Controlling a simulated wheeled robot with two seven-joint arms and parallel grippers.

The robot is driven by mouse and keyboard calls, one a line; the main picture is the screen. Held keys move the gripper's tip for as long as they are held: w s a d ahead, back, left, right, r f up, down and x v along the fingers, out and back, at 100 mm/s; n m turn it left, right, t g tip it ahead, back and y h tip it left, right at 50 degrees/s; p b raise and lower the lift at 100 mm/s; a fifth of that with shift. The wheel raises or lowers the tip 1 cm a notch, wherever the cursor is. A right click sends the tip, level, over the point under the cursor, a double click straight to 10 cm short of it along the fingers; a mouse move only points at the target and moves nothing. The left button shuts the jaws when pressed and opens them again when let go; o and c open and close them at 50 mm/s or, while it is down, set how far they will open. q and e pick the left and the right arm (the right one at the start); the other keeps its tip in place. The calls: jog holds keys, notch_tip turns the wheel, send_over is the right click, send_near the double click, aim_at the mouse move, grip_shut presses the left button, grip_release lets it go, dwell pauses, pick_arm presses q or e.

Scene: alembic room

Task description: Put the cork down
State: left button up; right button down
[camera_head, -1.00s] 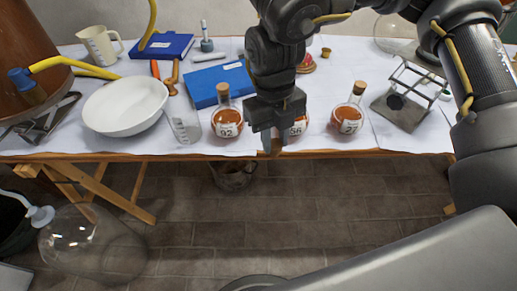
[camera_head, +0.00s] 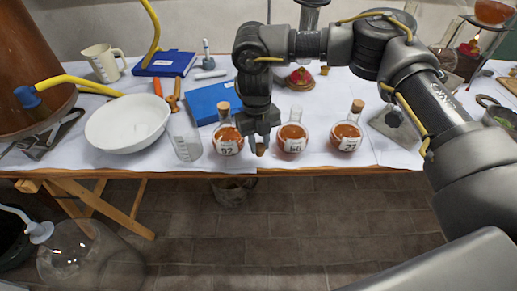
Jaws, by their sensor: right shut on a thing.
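My right gripper (camera_head: 259,140) is shut on a small brown cork (camera_head: 260,150), whose lower end shows below the fingertips. The gripper points down at the table's front part, between the left flask and the middle flask. The middle flask (camera_head: 292,139), labelled 66, holds orange-brown liquid and has an open neck with no cork. I cannot tell whether the held cork touches the table (camera_head: 272,166). My left gripper is not in view.
Corked flasks stand at left (camera_head: 227,136) and right (camera_head: 347,134) of the gripper. A beaker (camera_head: 185,142), a white bowl (camera_head: 128,118) and a blue book (camera_head: 205,103) lie further left. The table's front edge is close below the gripper.

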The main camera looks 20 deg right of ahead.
aim_at(259, 149)
jog(key=shift+w+f, duration=0.35)
jog(key=shift+f, duration=0.25)
notch_tip(259, 149, down, 2)
jog(key=shift+f, duration=0.4)
jog(key=c, duration=1.5)
grip_release()
jog(key=shift+f, duration=0.1)
jog(key=shift+c, duration=0.2)
jog(key=o, duration=0.4)
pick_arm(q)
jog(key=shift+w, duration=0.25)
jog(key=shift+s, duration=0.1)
